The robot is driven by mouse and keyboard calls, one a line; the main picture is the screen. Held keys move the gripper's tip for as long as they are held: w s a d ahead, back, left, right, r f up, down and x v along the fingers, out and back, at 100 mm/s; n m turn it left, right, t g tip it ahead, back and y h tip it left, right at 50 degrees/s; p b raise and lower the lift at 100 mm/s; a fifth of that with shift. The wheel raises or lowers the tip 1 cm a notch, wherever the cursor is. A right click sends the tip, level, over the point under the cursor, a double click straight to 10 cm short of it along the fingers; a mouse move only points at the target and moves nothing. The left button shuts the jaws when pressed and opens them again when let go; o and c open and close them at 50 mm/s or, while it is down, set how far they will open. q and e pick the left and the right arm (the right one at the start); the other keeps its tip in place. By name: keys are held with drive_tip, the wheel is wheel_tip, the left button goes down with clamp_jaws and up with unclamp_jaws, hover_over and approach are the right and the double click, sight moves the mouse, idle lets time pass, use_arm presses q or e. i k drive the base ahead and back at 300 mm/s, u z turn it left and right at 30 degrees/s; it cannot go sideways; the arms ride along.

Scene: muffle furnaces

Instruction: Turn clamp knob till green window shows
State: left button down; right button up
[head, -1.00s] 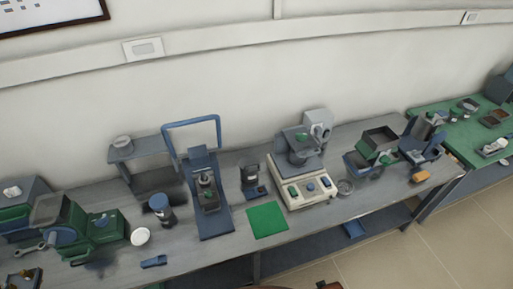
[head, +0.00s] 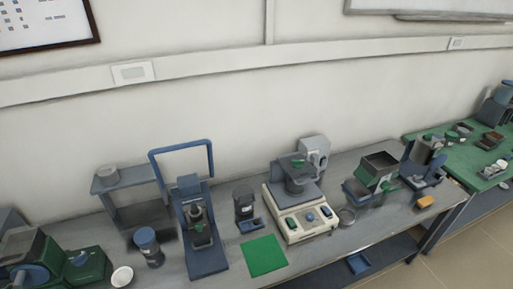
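No clamp knob or green window can be made out for certain at this size. A beige-based machine (head: 300,212) stands at the middle of the bench, with green and blue controls on its front and a small green part (head: 297,163) on top. Left of it, a blue press-like stand (head: 203,235) with a tall blue frame (head: 182,147) holds a dark cylinder with a green mark. Which of these carries the clamp is unclear. Neither of my grippers shows in the head view.
The grey bench (head: 335,248) runs along the wall. A blue-capped jar (head: 148,247) and white dish (head: 122,276) stand at left; an open box (head: 380,166) stands at right. A green-topped table (head: 466,160) is beyond.

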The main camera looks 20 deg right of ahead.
sight(297, 164)
drive_tip(key=u, duration=0.1)
drive_tip(key=k, duration=0.45)
drive_tip(key=z, duration=0.85)
drive_tip(key=i, duration=0.5)
